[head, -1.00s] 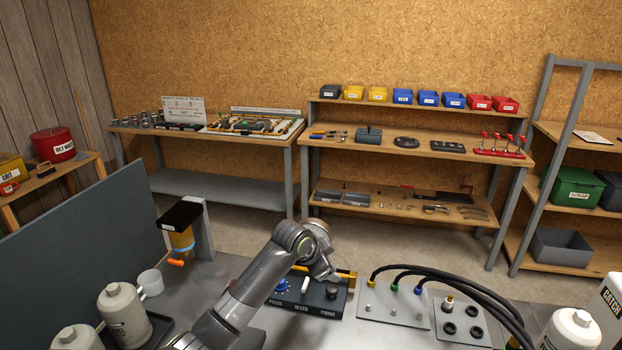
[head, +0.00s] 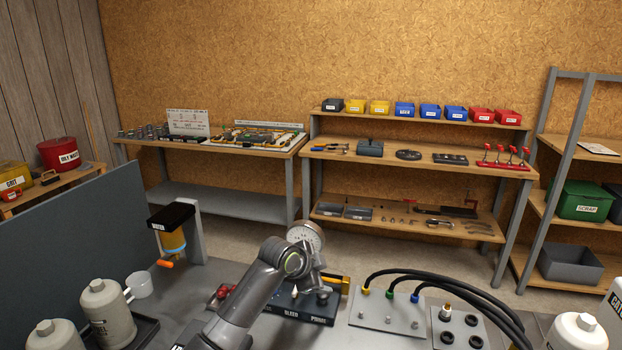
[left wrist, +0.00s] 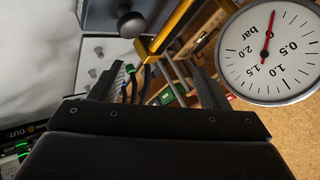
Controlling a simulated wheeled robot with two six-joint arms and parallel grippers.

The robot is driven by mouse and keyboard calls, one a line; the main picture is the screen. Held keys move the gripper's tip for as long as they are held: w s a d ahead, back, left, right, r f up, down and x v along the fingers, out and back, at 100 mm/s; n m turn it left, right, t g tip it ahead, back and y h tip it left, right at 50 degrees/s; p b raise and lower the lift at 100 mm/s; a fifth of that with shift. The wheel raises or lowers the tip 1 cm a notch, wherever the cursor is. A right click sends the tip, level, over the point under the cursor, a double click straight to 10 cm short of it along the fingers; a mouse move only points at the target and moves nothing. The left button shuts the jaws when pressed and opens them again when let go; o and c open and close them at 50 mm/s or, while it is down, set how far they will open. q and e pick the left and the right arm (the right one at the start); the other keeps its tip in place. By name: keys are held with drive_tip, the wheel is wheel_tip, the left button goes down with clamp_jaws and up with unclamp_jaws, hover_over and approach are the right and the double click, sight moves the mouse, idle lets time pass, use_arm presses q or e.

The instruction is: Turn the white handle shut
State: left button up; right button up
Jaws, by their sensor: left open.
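The small white handle (head: 295,291) stands on the dark control box (head: 318,309) above the word BLEED, partly behind my left arm. My left gripper (head: 321,284) is over the right part of this box, just right of the handle. In the left wrist view the two dark fingers of my left gripper (left wrist: 155,82) are spread with nothing between them. The handle cannot be made out in that view. A round white gauge (head: 305,236) stands behind my wrist, and in the left wrist view the gauge (left wrist: 270,48) reads in bar. My right gripper is not in view.
A connector plate (head: 372,319) with black hoses (head: 452,281) lies right of the box. A yellow bar (left wrist: 172,28) and a dark round knob (left wrist: 132,23) are close ahead of my fingers. A red part (head: 222,292) and white bottles (head: 107,312) are on the left.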

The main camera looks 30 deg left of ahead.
use_arm(q)
drive_tip(key=w+a+r+t+y+p, duration=0.1)
drive_tip(key=r, duration=0.2)
drive_tip(key=w+a+r+t+y+p, duration=0.1)
drive_tip(key=a+r+p, duration=0.1)
drive_tip(key=r, duration=0.1)
drive_tip(key=w+a+r+n+t+y+p, duration=0.1)
drive_tip(key=a+r, duration=0.1)
drive_tip(key=r, duration=0.1)
drive_tip(key=shift+w+r, duration=0.2)
drive_tip(key=shift+w, duration=0.1)
wheel_tip(320, 180, up, 15)
drive_tip(key=w+m+t+b, duration=0.1)
drive_tip(key=m+t, duration=0.5)
drive_tip(key=t, duration=0.4)
drive_tip(key=shift+w+a+f, duration=0.15)
drive_tip(key=shift+w+a, duration=0.15)
drive_tip(key=shift+w, duration=0.05)
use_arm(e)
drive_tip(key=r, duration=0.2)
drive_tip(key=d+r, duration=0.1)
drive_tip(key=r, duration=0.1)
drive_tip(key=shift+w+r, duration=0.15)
